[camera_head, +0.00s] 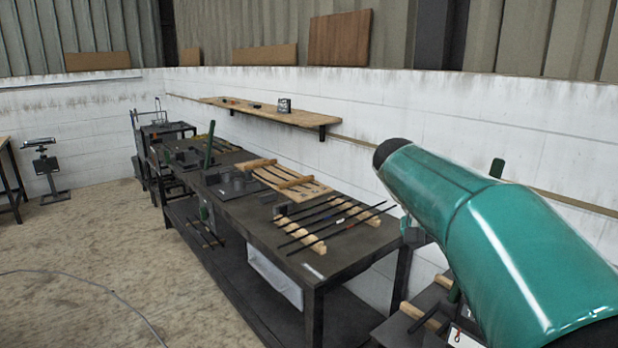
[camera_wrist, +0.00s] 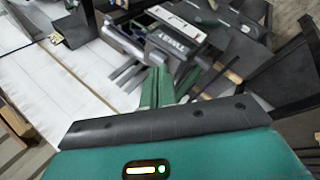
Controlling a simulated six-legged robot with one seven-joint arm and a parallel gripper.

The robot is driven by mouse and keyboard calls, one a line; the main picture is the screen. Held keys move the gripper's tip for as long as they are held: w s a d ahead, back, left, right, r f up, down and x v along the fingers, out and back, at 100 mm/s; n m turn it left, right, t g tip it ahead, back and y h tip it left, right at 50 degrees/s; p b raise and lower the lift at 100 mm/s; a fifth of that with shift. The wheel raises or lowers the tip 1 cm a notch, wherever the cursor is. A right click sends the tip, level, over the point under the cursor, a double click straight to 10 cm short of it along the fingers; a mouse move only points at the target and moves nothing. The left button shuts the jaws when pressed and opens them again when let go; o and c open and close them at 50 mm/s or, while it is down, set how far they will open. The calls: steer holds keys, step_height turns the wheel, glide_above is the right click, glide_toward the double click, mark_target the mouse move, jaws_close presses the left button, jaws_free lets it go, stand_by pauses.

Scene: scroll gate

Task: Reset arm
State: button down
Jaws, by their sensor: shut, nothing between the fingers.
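In the wrist view my gripper (camera_wrist: 158,72) shows as two narrow green fingers beyond the dark rim of my teal wrist housing. The fingers are together, with nothing held between them. Beyond them is a grey metal fixture (camera_wrist: 170,38) with a label; I cannot tell any contact with it. In the head view my teal arm fills the right side, and my fingers cannot be made out there.
A long dark workbench (camera_head: 345,262) stands along the white wall. It bears black rods (camera_head: 325,238) on wooden strips, a slatted wooden panel (camera_head: 292,180) and grey fixtures. A wooden shelf (camera_head: 290,115) hangs above. Open floor (camera_head: 90,270) lies left.

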steer(key=s+a+f+n+t+y, duration=0.2)
steer(key=s+a+f, duration=0.3)
steer(key=s, duration=0.4)
steer(key=s+a+f+n+t+y, duration=0.2)
steer(key=s+a+f+t+y, duration=0.3)
steer(key=s, duration=0.3)
steer(key=shift+s+a+f, duration=0.4)
steer(key=shift+a+f, duration=0.35)
steer(key=shift+f, duration=0.05)
